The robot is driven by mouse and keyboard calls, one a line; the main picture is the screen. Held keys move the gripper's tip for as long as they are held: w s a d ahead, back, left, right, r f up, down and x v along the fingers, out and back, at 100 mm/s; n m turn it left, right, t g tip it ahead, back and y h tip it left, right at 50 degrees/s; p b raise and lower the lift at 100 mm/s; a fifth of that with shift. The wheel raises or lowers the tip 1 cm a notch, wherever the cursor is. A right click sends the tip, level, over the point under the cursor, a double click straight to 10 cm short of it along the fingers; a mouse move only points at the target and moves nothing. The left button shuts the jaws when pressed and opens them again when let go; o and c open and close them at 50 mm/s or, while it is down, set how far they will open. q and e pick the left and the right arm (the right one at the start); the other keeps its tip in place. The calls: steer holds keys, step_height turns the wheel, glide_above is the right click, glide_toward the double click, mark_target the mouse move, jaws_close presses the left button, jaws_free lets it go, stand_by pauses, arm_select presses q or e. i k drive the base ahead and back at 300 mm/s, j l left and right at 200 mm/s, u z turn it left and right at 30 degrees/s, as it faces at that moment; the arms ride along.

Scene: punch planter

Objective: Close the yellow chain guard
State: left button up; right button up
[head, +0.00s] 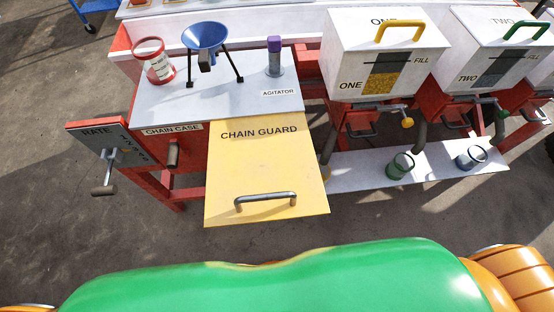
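The yellow chain guard (263,172) is a flat panel lettered "CHAIN GUARD". It meets the front of the grey-white machine top at its far edge and reaches toward me past the red frame. A metal bar handle (266,200) is fixed near its near edge. From this view I cannot tell its exact tilt. The chain case, labelled "CHAIN CASE" (172,129), is at the left of the guard. Neither of my grippers shows in the head view.
A rate crank (104,180) juts out at the left. A blue funnel on a stand (205,40), a red-rimmed jar (153,62) and a purple-topped agitator (274,58) stand on the machine top. White hopper ONE (350,55) and a low shelf with cups (360,172) are at the right.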

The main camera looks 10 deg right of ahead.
mark_target(261, 169)
steer(key=k+l, duration=0.15)
steer(key=k, duration=0.35)
steer(key=k+l, duration=0.15)
steer(key=k, duration=0.35)
